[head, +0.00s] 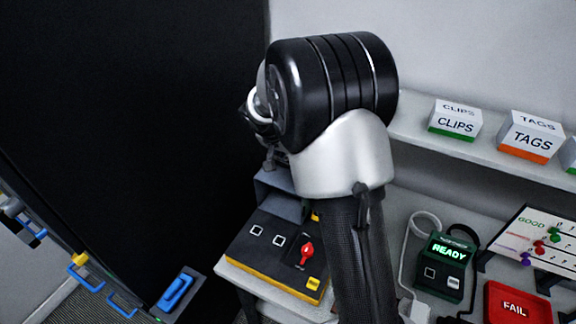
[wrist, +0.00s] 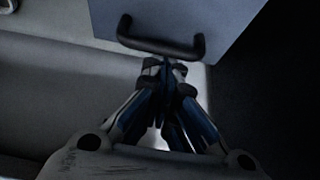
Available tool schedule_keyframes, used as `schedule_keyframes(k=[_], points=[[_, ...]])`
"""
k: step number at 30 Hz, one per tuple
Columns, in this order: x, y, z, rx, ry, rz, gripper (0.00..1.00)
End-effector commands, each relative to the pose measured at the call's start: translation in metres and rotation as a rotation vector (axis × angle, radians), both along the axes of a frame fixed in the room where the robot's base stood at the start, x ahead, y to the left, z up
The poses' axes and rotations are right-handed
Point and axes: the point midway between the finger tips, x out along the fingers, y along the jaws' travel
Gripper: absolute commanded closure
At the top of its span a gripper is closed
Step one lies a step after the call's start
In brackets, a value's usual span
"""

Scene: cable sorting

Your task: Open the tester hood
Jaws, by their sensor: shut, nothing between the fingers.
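In the wrist view, my gripper (wrist: 166,80) is shut and empty. Its fingertips are just below a black bar handle (wrist: 160,46) on a flat blue-grey panel (wrist: 225,20), which looks like the tester hood. I cannot tell whether the fingers touch the handle. In the head view, the tester (head: 262,262) is a dark box with a yellow edge, a red switch (head: 307,251) and a yellow button (head: 313,283). A grey part (head: 273,184) stands at its back, partly hidden by my arm. My gripper is hidden there.
My arm crosses the middle of the head view. Right of it are a small device reading READY (head: 447,254), a red FAIL tray (head: 515,305) and a peg board (head: 532,245). CLIPS (head: 455,122) and TAGS (head: 530,138) boxes stand on the shelf. A large black panel (head: 130,120) fills the left.

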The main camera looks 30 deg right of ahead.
Motion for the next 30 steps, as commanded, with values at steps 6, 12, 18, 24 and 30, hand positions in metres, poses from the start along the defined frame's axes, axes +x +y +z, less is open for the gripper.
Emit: schedule_keyframes(k=[6, 12, 18, 24, 30], points=[[-0.007, 0.009, -0.003, -0.043, -0.034, 0.001, 1.00], [-0.016, 0.020, 0.001, -0.075, -0.062, 0.000, 1.00], [-0.027, 0.033, 0.007, -0.079, -0.064, -0.003, 1.00], [-0.029, 0.035, 0.010, -0.078, -0.062, -0.003, 1.00], [-0.029, 0.035, 0.010, -0.079, -0.063, -0.003, 1.00]])
